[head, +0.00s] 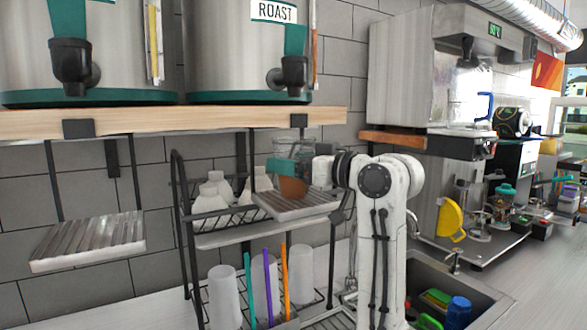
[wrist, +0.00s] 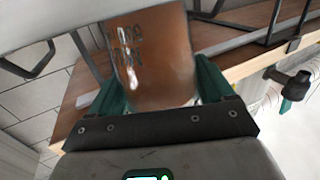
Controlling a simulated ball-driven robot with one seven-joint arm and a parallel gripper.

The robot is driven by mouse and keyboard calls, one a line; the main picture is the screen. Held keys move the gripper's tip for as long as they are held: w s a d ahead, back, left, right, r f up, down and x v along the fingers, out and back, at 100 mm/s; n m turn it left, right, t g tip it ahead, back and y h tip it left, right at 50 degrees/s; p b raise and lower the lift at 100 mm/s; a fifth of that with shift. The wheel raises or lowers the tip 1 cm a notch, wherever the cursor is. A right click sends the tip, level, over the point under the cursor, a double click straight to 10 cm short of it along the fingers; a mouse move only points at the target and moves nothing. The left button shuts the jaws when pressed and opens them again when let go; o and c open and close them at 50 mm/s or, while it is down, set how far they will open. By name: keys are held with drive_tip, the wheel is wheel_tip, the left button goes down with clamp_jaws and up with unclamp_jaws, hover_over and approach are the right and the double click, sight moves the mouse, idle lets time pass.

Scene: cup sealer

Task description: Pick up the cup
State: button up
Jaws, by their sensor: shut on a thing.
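The cup (head: 291,186) is clear with brown liquid in it. It is just above or on the slatted metal drip tray (head: 297,206) under the right dispenser's tap; I cannot tell whether it touches. My gripper (head: 285,167) reaches in from the right and its teal fingers are shut on the cup. In the wrist view the cup (wrist: 152,55) fills the space between the green fingers of my gripper (wrist: 155,92), with dark lettering on its side. The far side of the cup is hidden.
A wooden shelf (head: 160,122) with two large dispensers is above the cup. A black wire rack (head: 180,215) holds white bottles, pale cups and coloured straws close by. A second drip tray (head: 88,242) hangs at left. A sink (head: 450,285) is at lower right.

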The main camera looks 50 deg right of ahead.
drive_tip(key=c, duration=0.4)
drive_tip(key=shift+r, duration=0.1)
drive_tip(key=shift+c, duration=0.2)
drive_tip(key=shift+r, duration=0.1)
